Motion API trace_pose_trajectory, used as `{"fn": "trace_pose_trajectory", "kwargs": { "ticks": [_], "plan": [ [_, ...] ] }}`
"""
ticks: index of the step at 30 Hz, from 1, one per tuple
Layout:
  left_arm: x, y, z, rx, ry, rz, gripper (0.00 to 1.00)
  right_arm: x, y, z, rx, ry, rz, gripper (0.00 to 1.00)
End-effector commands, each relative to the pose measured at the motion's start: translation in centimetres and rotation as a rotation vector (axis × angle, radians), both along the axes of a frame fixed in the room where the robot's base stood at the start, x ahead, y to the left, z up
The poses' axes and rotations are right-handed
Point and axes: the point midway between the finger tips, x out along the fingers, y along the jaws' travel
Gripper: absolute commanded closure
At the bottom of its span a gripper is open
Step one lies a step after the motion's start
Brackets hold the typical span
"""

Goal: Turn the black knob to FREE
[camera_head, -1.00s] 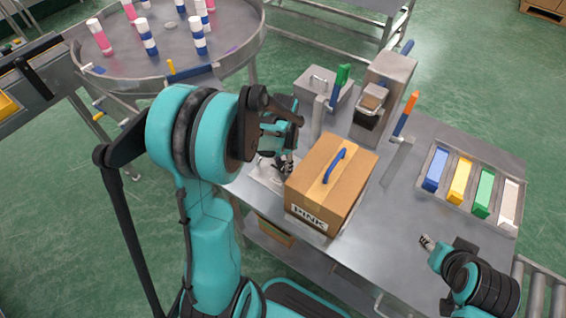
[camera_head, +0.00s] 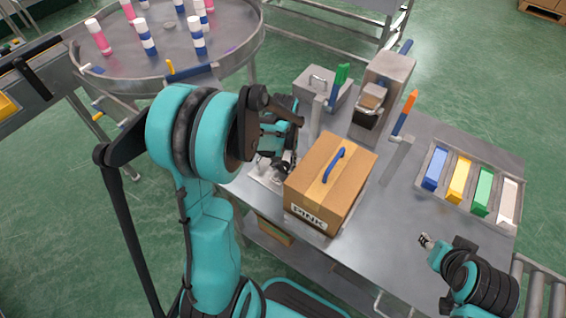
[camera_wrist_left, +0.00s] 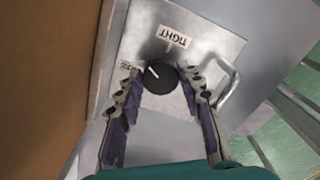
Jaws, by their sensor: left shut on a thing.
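The black knob (camera_wrist_left: 160,77) sits on a metal plate in the left wrist view. My left gripper (camera_wrist_left: 166,84) has one finger on each side of it and is shut on it. The knob's white mark points to the upper left of that view, between the two labels. The TIGHT label (camera_wrist_left: 174,36) appears upside down above the knob. The FREE label (camera_wrist_left: 127,68) is at its left, partly hidden by a finger. My right gripper (camera_head: 426,241) is over the table's front right, too small to judge.
A cardboard box marked PINK (camera_head: 328,184) stands close beside my left gripper. Behind are a metal box with a handle (camera_head: 322,86) and a press-like machine (camera_head: 385,78). A tray (camera_head: 431,159) with coloured blocks lies at right.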

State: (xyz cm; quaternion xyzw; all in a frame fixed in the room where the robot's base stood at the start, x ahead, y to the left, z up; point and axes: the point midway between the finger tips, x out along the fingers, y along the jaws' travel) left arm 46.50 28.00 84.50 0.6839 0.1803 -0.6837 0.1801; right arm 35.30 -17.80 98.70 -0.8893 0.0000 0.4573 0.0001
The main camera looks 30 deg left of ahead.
Motion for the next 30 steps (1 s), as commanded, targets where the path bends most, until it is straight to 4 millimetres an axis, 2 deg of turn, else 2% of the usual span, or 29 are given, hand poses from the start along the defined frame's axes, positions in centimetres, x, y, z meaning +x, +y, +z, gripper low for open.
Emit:
{"fn": "trace_pose_trajectory", "kwargs": {
  "ticks": [15,30],
  "plan": [
    [0.06,-0.16,-0.04,-0.001,0.001,0.411,0.92,0.00,0.00,0.01,0.000,0.000,0.000,0.60],
    [0.10,-0.18,-0.04,-0.001,0.001,0.543,0.92,0.00,0.00,0.03,0.000,0.000,0.000,0.60]
  ]
}}
